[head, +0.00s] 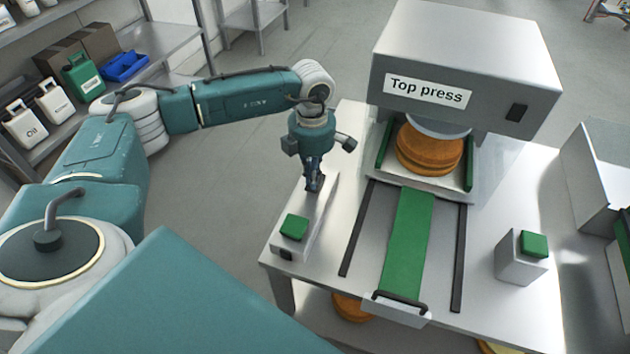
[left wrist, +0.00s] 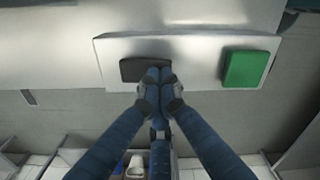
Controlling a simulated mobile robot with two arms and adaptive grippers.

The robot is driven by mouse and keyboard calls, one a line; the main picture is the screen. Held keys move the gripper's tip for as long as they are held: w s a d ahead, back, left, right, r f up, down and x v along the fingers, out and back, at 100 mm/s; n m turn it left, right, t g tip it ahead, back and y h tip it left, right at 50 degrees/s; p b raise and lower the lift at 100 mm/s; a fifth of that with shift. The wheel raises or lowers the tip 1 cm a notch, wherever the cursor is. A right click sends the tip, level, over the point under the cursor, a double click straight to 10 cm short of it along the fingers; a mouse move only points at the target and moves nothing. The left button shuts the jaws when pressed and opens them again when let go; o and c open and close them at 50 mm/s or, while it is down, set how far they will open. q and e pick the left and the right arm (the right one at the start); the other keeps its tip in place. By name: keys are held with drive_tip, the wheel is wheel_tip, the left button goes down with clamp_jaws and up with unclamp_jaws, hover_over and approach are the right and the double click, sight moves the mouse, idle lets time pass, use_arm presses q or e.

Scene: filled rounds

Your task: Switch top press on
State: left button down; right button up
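The top press (head: 465,50) is a grey machine with a "Top press" label and a black switch (head: 516,112) on its front. A long pale control box (head: 318,222) stands on the table's left side, with a green button (head: 294,227) at its near end. My left gripper (head: 315,184) points down at the box's far end, fingers together and empty. In the left wrist view its fingertips (left wrist: 160,76) are at a black pad (left wrist: 143,68) on the box, left of the green button (left wrist: 247,68). I cannot tell whether they touch it. My right gripper is not in view.
Orange-brown rounds (head: 428,150) sit stacked under the press head. A green strip (head: 409,240) runs between dark rails to a handled front plate. Another box (head: 520,262) with a green button stands at right. Shelves with jugs (head: 54,100) and a blue bin (head: 124,66) are at left.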

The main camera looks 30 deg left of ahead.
use_arm(q)
drive_tip(key=shift+s+f+b, duration=0.1)
drive_tip(key=shift+f+b, duration=0.2)
drive_tip(key=shift+f, duration=0.15)
drive_tip(key=shift+r, duration=0.15)
drive_tip(key=shift+r+p, duration=0.7)
drive_tip(key=shift+r, duration=0.05)
drive_tip(key=shift+r+p, duration=1.45)
drive_tip(key=shift+r, duration=1.2)
